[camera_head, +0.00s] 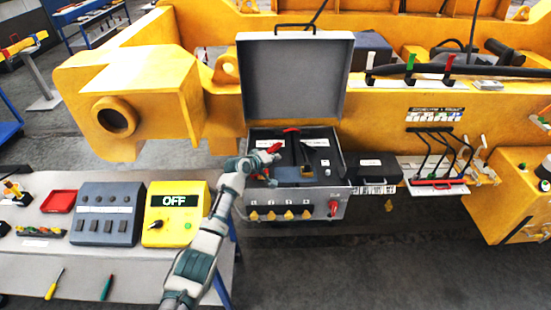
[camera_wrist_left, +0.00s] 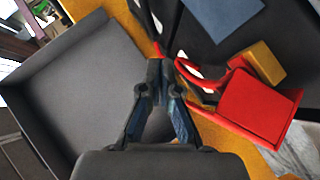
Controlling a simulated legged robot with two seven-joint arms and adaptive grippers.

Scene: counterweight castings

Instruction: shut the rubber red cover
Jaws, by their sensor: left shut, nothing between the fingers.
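A red cover (camera_wrist_left: 262,107) with a loop-shaped red part shows at the right of the left wrist view, beside a small yellow block (camera_wrist_left: 265,63). In the head view, red parts (camera_head: 273,148) show at the left of an open grey case; which one is the cover, and how far it stands open, I cannot tell. My left gripper (camera_head: 266,170) is over the left part of the case. In the left wrist view its fingers (camera_wrist_left: 157,75) are shut and empty, to the left of the red cover and apart from it in the picture. My right gripper is not in view.
The grey case's lid (camera_head: 292,80) stands upright behind it. Its front has several yellow knobs and a red switch (camera_head: 333,208). A yellow OFF box (camera_head: 174,228) and a grey panel box (camera_head: 108,222) stand on the left table. Black levers (camera_head: 435,150) stand at right.

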